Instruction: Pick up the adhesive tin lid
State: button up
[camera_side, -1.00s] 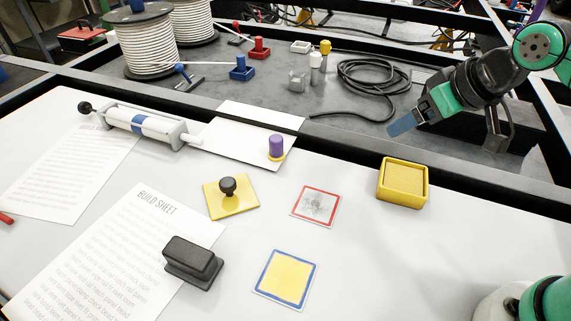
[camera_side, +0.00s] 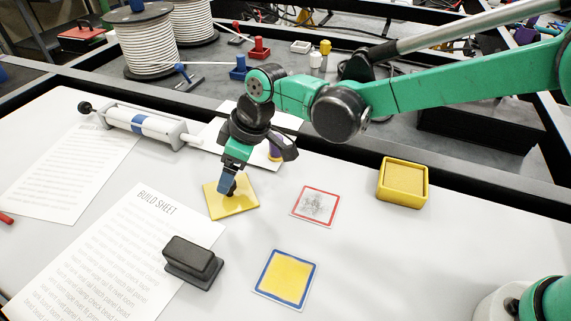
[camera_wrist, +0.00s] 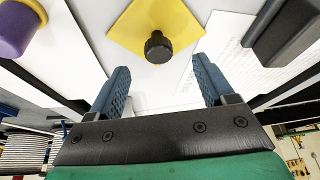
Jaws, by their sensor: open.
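The lid appears to be the flat yellow square plate (camera_side: 243,207) with a round black knob, lying on the white table. The wrist view shows the plate (camera_wrist: 184,22) and its knob (camera_wrist: 158,47) clearly. My gripper (camera_side: 228,186) is at the knob in the side view and hides most of it. In the wrist view my blue fingers (camera_wrist: 160,72) are open and empty, apart from each other, with the knob just beyond the tips and roughly centred between them. I cannot tell whether a finger touches it.
A yellow open box (camera_side: 403,182) stands to the right. A red-bordered square (camera_side: 315,205) and a blue-bordered yellow square (camera_side: 286,278) lie nearby. A black block (camera_side: 192,258) sits lower left, and a purple-knobbed piece (camera_wrist: 18,28) is close by. A white roller device (camera_side: 140,124) is behind left.

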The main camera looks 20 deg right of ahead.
jog(key=shift+x, duration=2.3)
grip_shut()
